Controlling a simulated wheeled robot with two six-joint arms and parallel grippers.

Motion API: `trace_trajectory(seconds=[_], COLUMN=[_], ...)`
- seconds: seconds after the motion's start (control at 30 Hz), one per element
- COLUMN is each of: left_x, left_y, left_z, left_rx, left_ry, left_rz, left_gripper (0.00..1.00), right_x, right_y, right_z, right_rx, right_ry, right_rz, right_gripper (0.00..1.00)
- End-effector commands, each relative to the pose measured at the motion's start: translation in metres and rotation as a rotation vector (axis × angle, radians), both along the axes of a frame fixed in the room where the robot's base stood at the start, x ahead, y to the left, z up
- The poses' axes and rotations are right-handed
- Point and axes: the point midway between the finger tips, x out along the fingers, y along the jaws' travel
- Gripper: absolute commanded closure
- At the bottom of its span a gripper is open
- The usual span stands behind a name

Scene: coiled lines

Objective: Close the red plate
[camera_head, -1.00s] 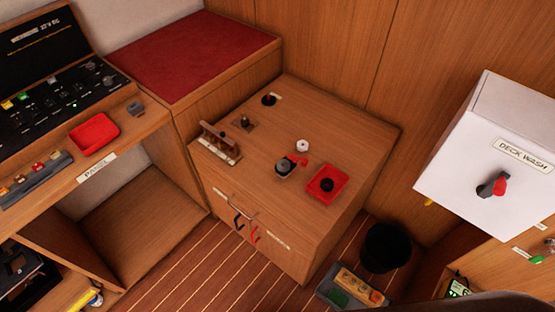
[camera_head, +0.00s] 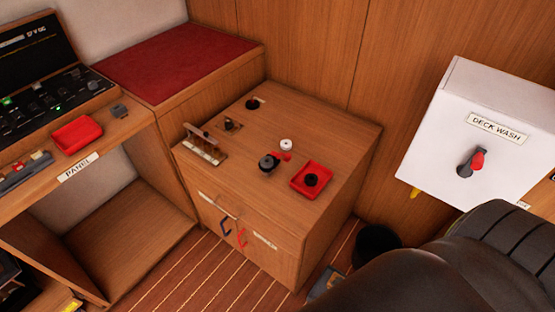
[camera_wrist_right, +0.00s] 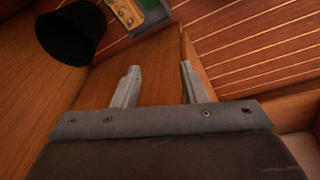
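A red square plate or shallow tray (camera_head: 323,172) lies on top of the wooden cabinet (camera_head: 330,128), near its right edge, with a round black piece in its middle. A dark round knob (camera_head: 267,163) and a small red piece (camera_head: 284,156) are to its left. My right arm fills the lower right of the head view; its gripper is hidden there. In the right wrist view my right gripper (camera_wrist_right: 160,84) is open and empty, its fingers apart over a wooden surface. My left gripper is not in view.
A white DECK WASH box (camera_head: 440,150) with a red and black knob stands at right. A black bin (camera_head: 372,243) is on the floor, partly hidden by my arm; it also shows in the wrist view (camera_wrist_right: 70,32). A second red tray (camera_head: 78,134) lies on the left panel.

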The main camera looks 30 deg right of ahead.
Motion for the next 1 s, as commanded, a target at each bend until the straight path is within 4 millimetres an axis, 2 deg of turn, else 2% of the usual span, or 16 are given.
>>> trace_trajectory(seconds=[0.03,0.27,0.43,0.5,0.73,0.87,1.0], left_x=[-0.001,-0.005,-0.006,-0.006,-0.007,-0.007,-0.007], left_y=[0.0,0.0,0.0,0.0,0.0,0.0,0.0], left_z=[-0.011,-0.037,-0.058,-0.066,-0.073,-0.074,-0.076], left_rx=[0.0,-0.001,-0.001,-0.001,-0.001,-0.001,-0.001], left_ry=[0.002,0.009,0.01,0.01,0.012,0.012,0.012], left_rz=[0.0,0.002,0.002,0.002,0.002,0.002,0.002], left_gripper=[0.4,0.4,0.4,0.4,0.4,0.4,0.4], right_x=[0.009,0.039,0.06,0.075,0.122,0.152,0.185], right_y=[-0.001,-0.006,-0.025,-0.045,-0.09,-0.099,-0.091], right_z=[0.007,0.067,0.121,0.148,0.209,0.235,0.254], right_rx=[-0.005,-0.062,-0.229,-0.392,-0.936,-1.257,-1.594], right_ry=[-0.016,-0.069,-0.143,-0.183,-0.202,-0.142,-0.025], right_rz=[0.003,0.04,0.141,0.232,0.561,0.791,1.074], right_gripper=[0.61,0.61,0.61,0.61,0.61,0.61,0.61])
